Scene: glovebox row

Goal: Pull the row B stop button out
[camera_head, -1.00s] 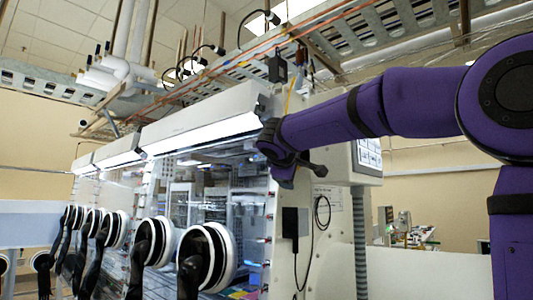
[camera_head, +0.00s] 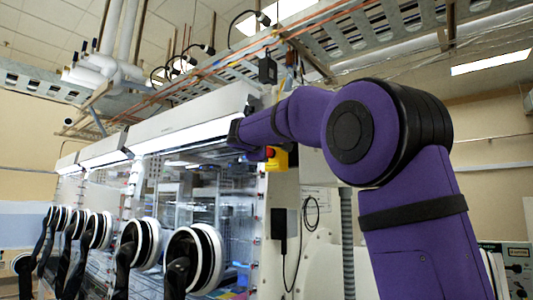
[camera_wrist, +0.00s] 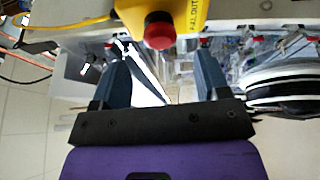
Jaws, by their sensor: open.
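The stop button is a red mushroom head on a yellow box. In the wrist view the red button (camera_wrist: 158,30) sits at the top middle, on the yellow box (camera_wrist: 185,12) with partly readable dark lettering. My gripper (camera_wrist: 162,62) is open, its two dark blue fingers spread below the button in that view, with nothing between them. In the head view the yellow box (camera_head: 281,159) shows on the end of the glovebox row, with a bit of the red button (camera_head: 270,152) at its left. My purple arm reaches to it and hides the gripper there. No row label is readable.
Round glove ports (camera_head: 193,258) with black gloves line the glovebox front at left. A black box (camera_head: 284,223) with a hanging cable (camera_head: 310,215) is mounted below the yellow box. A yellow cable (camera_wrist: 75,27) runs from the yellow box in the wrist view.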

